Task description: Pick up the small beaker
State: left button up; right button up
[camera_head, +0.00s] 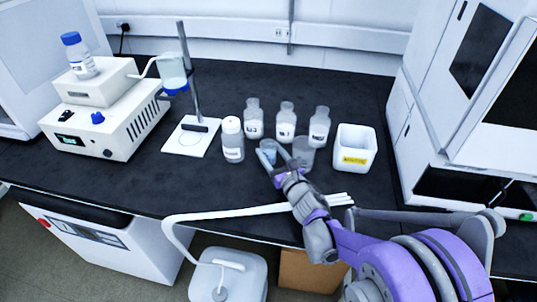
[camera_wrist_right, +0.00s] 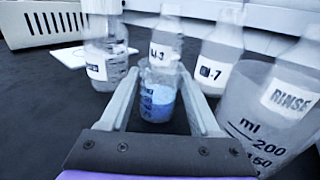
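The small beaker (camera_head: 269,147), clear with blue liquid in it, stands upright on the black bench. In the right wrist view the small beaker (camera_wrist_right: 158,100) is between the two fingers of my right gripper (camera_wrist_right: 160,85). The fingers are apart, one on each side of it, with what looks like a narrow gap at both sides. In the head view my right gripper (camera_head: 274,153) reaches to the beaker from the front and partly covers it. My left gripper is not in view.
Labelled bottles stand close behind the beaker (camera_head: 253,119), (camera_head: 286,121), (camera_head: 319,126), and another bottle is to its left (camera_head: 232,140). A white bin (camera_head: 355,148) is to the right. A stand (camera_head: 191,138) is further left. A pale tube (camera_head: 235,213) crosses the bench's front edge.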

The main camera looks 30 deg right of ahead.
jog(key=c, duration=0.3)
jog(key=shift+r, duration=0.15)
